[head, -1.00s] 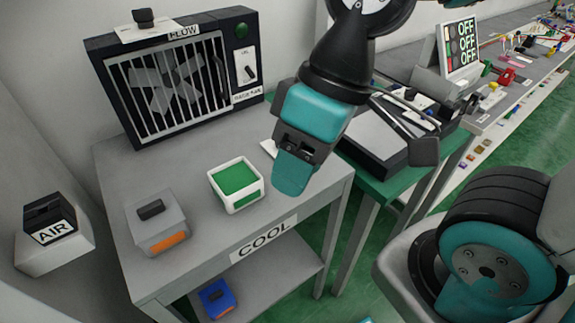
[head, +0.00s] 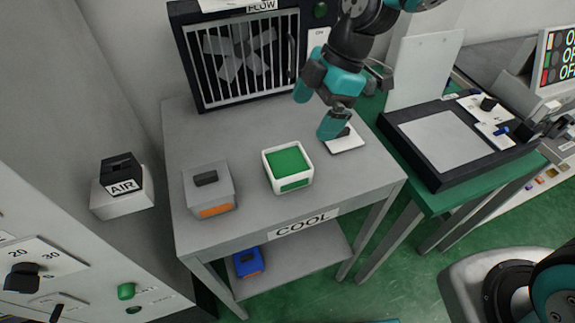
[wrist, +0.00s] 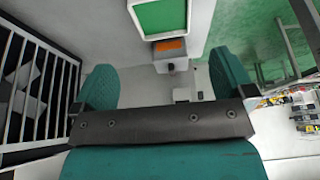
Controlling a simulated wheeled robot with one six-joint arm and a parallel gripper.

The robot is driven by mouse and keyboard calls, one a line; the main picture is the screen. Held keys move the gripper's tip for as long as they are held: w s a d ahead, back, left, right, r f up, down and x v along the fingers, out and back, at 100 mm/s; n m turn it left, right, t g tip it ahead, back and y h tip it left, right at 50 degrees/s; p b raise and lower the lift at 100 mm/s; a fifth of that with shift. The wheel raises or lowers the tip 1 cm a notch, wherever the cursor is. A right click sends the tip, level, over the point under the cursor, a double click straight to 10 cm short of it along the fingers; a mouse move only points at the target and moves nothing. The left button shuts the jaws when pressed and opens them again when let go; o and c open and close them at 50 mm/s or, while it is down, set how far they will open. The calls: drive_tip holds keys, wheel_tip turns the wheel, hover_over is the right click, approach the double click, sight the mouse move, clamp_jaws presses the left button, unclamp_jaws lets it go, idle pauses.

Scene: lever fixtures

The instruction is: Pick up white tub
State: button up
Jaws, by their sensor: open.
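The white tub (head: 294,178) stands upright on the grey table, with a green top and a green patch on its front. Part of it shows at the top edge of the wrist view (wrist: 160,37), beyond my fingers. My gripper (head: 318,108) is open with nothing between its teal fingers. It is above the table, behind and to the right of the tub, apart from it. In the wrist view the two fingers (wrist: 163,80) stand wide apart.
A grey box with an orange patch (head: 208,190) stands left of the tub. A white plate (head: 345,141) lies below my gripper. The caged fan (head: 240,60) is at the back. A blue box (head: 248,262) sits on the lower shelf. A black-framed panel (head: 450,145) is on the right.

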drive_tip(key=p, duration=0.1)
approach(285, 166)
drive_tip(key=x, duration=0.5)
drive_tip(key=shift+w+d+f, duration=0.1)
drive_tip(key=shift+d, duration=0.05)
drive_tip(key=shift+p+x, duration=0.85)
drive_tip(key=shift+x, duration=1.9)
drive_tip(key=c, duration=0.7)
